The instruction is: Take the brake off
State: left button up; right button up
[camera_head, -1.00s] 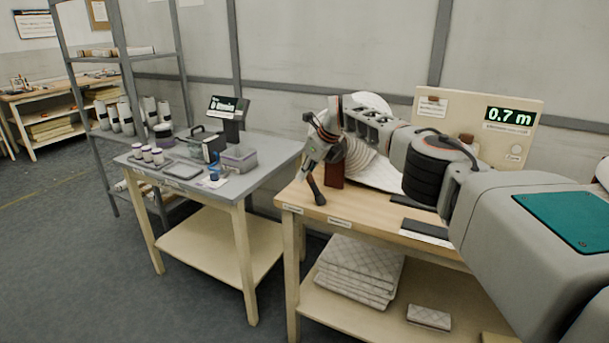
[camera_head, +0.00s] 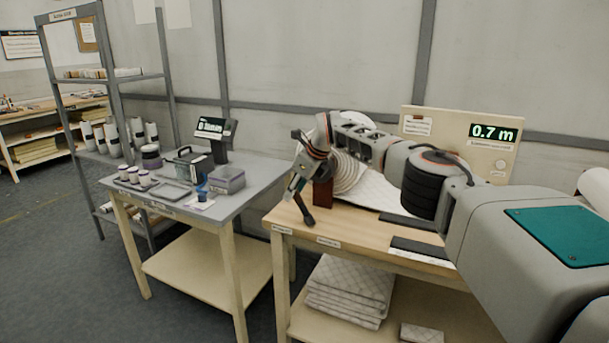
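A wadding roll (camera_head: 347,173) with pale layered edges stands on the wooden bench (camera_head: 284,216), partly hidden behind my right arm. A dark lever with a black end (camera_head: 304,212), probably the brake handle, slants down at the bench's left end, beside a dark red-brown block (camera_head: 323,193). My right gripper (camera_head: 298,166) is at the lever's upper end, left of the roll. Its fingers overlap the lever's top in the picture, and I cannot tell whether they grip it. My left gripper is out of view.
A panel (camera_head: 455,135) behind the bench reads 0.7 m. Dark strips (camera_head: 418,248) lie on the benchtop. Folded quilted wadding (camera_head: 345,290) sits on the lower shelf. A grey table (camera_head: 240,200) with a screen, bins and small jars stands left, across a narrow gap.

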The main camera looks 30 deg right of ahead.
jog(key=v, duration=1)
jog(key=shift+s+r, duration=0.2)
jog(key=shift+s, duration=0.1)
jog(key=shift+a, duration=0.1)
